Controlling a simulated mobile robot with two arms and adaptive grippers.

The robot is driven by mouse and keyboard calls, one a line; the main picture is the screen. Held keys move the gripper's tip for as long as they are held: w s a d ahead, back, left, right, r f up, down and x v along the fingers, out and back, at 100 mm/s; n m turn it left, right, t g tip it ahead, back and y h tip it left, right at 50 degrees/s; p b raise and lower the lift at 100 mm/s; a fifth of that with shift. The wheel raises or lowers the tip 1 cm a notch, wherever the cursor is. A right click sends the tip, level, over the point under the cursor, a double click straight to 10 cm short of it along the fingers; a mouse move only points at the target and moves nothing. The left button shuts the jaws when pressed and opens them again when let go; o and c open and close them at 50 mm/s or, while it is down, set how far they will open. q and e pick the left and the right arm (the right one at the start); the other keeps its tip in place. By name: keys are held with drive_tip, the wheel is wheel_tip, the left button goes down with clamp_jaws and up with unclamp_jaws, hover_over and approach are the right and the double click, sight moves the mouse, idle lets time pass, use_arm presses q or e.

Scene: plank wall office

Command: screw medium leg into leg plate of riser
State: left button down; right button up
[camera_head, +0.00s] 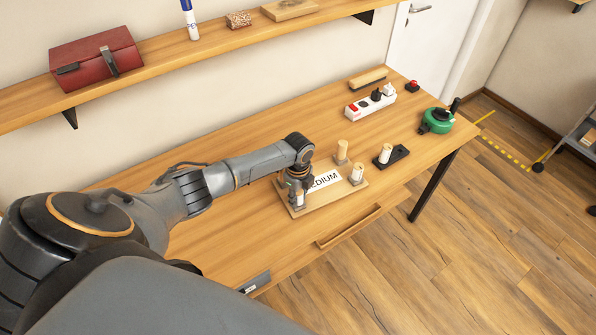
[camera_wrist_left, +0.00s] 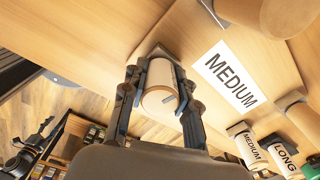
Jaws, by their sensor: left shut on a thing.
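The riser is a pale wooden board (camera_head: 305,207) with a white MEDIUM label (camera_head: 325,181), lying on the table. My left gripper (camera_head: 296,191) is over its near left corner, shut on a light wooden leg (camera_wrist_left: 161,82). The leg stands about upright at a leg plate (camera_wrist_left: 152,50) on the board. Its lower end is mostly hidden, so I cannot tell how far it is seated. Two other wooden legs, one at the back (camera_head: 341,151) and one at the right (camera_head: 356,174), stand on the board. My right gripper is out of view.
A black holder (camera_head: 398,157) with a pale leg (camera_head: 385,153) stands right of the riser. A power strip (camera_head: 371,104), a wooden bar (camera_head: 368,78) and a green tool (camera_head: 436,121) lie farther back. The table left of the riser is mostly under my arm.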

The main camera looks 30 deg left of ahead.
use_arm(q)
drive_tip(key=shift+m, duration=0.4)
drive_tip(key=m+b, duration=0.1)
drive_tip(key=m, duration=0.2)
drive_tip(key=shift+f, duration=0.1)
drive_tip(key=shift+m+b, duration=0.4)
drive_tip(key=shift+m, duration=0.6)
drive_tip(key=m+b, duration=0.1)
drive_tip(key=m, duration=0.1)
drive_tip(key=shift+m, duration=0.3)
drive_tip(key=shift+m+b, duration=0.45)
drive_tip(key=shift+m, duration=0.85)
